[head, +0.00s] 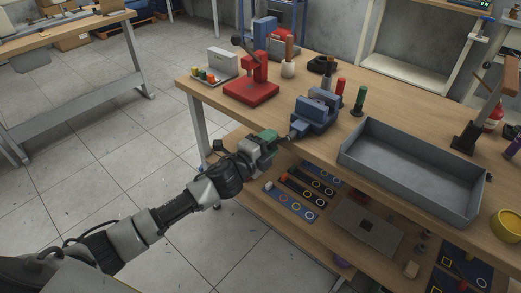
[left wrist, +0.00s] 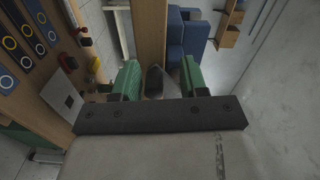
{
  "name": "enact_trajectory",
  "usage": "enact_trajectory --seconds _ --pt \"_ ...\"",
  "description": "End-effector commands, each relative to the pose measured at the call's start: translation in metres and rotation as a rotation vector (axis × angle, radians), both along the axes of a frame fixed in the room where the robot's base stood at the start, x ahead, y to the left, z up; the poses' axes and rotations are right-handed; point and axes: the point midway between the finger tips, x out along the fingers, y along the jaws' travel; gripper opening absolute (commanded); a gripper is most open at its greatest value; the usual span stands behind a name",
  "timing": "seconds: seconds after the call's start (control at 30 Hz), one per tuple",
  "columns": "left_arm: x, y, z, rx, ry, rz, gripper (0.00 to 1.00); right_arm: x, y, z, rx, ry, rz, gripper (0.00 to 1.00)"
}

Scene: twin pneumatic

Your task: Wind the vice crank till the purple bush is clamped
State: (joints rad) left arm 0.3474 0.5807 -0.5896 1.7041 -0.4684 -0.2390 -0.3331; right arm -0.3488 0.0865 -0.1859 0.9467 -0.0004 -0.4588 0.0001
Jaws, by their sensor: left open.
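The blue vice (head: 315,116) stands at the near edge of the wooden bench, and its blue body also shows in the left wrist view (left wrist: 186,34). My left gripper (head: 272,139) is just off that edge, in front of the vice's screw end. Its green fingers are apart in the left wrist view (left wrist: 158,72). A dark grey part (left wrist: 157,82), seemingly the crank, shows in the gap between them; I cannot tell whether they touch it. I cannot make out a purple bush in the vice jaws. My right gripper is not in view.
A red press (head: 254,88) stands left of the vice on the bench (head: 300,75). A grey tray (head: 415,172) lies to its right. Red and green cylinders stand behind the vice. Below, a shelf holds panels with rings.

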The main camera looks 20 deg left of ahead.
Motion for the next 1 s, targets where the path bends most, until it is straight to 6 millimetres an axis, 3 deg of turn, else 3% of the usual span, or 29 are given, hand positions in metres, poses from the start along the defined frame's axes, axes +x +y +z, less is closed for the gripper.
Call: enact_trajectory --seconds 0.3,0.5,1.0 --pt "-0.059 0.021 -0.003 0.002 0.006 -0.001 0.43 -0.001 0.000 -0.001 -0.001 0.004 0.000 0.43" --pt "-0.086 0.030 -0.003 0.002 0.005 -0.002 0.43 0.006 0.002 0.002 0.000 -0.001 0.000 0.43" --pt "-0.096 0.034 -0.001 -0.001 0.005 -0.001 0.43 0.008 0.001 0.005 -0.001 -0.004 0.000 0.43"
